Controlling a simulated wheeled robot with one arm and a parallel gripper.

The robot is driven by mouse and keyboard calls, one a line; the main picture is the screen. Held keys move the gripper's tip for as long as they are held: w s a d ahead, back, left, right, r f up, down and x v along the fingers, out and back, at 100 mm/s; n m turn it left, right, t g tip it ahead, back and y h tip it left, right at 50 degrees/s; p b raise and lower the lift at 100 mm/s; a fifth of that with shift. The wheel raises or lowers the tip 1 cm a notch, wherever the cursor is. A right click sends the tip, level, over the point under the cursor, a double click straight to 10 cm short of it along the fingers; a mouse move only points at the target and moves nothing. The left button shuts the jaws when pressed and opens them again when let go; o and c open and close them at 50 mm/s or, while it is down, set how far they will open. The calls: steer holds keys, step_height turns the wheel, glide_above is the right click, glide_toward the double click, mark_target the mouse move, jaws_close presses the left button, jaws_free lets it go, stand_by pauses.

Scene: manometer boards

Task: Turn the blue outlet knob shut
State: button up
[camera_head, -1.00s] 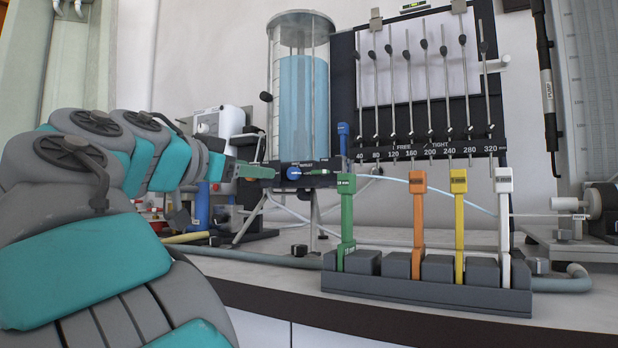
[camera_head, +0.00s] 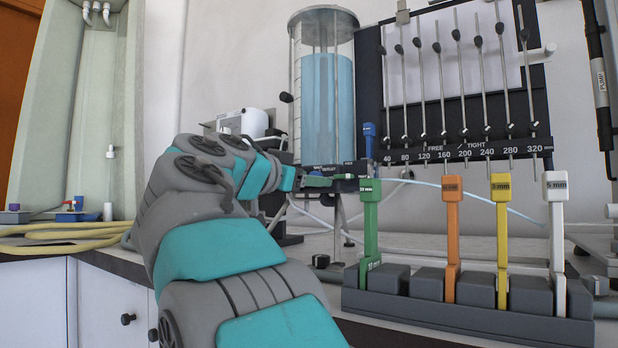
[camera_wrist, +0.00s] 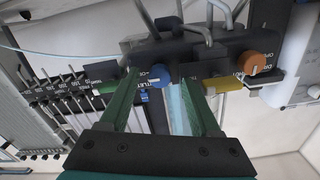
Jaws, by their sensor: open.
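The blue outlet knob (camera_wrist: 160,75) sits on the dark manifold, with the lettering OUTLET beside it in the wrist view. My gripper (camera_wrist: 160,79) is open, with one green finger on each side of the knob. The knob lies between the fingertips in the picture; I cannot tell whether they touch it. In the head view my gripper (camera_head: 325,179) is at the manifold below the water cylinder, and I cannot make out the knob there.
An orange knob (camera_wrist: 252,63) is on the same manifold, right of the blue one in the wrist view. The clear water cylinder (camera_head: 326,100) stands above. The manometer board (camera_head: 465,90) is to the right. A grey rack (camera_head: 440,305) with upright coloured gauges stands in front.

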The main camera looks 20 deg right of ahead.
steer(key=shift+c, duration=0.4)
jaws_close()
